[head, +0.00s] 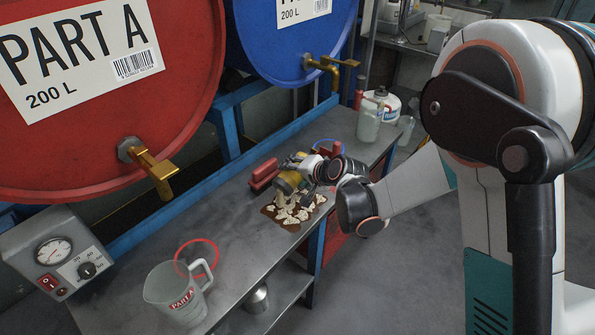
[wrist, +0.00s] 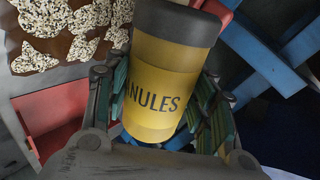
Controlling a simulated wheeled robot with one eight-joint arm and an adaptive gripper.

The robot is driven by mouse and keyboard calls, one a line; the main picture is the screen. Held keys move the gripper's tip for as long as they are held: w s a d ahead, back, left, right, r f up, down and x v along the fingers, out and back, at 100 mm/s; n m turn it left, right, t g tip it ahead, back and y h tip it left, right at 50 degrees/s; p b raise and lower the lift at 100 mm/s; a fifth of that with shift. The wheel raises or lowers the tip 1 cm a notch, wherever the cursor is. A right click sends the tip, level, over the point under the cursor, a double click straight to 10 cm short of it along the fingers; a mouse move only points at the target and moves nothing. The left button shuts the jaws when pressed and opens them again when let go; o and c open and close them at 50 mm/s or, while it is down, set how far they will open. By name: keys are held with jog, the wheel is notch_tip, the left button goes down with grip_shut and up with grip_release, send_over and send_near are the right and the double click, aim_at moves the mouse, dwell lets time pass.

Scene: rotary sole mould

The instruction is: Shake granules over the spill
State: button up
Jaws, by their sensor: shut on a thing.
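My gripper (head: 308,174) is shut around the body of a yellow granules canister (head: 286,183). In the wrist view the canister (wrist: 165,85) has a dark grey end at the top and "NULES" showing on its label. The fingers of my gripper (wrist: 160,95) lie on both sides of it. The canister is tilted above the bench, over the brown spill (head: 268,211). Pale speckled granules (head: 293,213) lie in separate patches on the spill, with brown showing between them. The spill (wrist: 83,47) also shows at the upper left of the wrist view.
The metal bench (head: 232,222) runs beneath the red drum (head: 95,85) and blue drum (head: 290,40), whose brass taps overhang it. A red item (head: 263,174) lies left of the canister. A PART A jug (head: 178,294) stands near; bottles (head: 369,122) stand at the far end.

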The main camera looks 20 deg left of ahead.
jog(key=shift+s+a, duration=0.25)
jog(key=shift+s, duration=0.3)
jog(key=shift+s+a, duration=0.2)
jog(key=shift+s, duration=0.35)
jog(key=shift+s, duration=0.15)
jog(key=w+d+r+m+t+h, duration=0.1)
jog(key=d+r+m+h, duration=0.1)
jog(key=d, duration=0.8)
jog(key=w+d+r+m+t+h, duration=0.1)
jog(key=d+r+m+t+h, duration=0.15)
jog(key=d, duration=0.75)
jog(key=s+d+r+m+h, duration=0.1)
jog(key=s+d+m+h, duration=0.1)
jog(key=d, duration=0.9)
jog(key=s+d+r+m+h, duration=0.2)
jog(key=s+d+m, duration=0.2)
jog(key=d, duration=0.7)
jog(key=shift+s+d+r+t, duration=0.15)
jog(key=shift+s+r+t, duration=0.15)
jog(key=shift+t, duration=0.15)
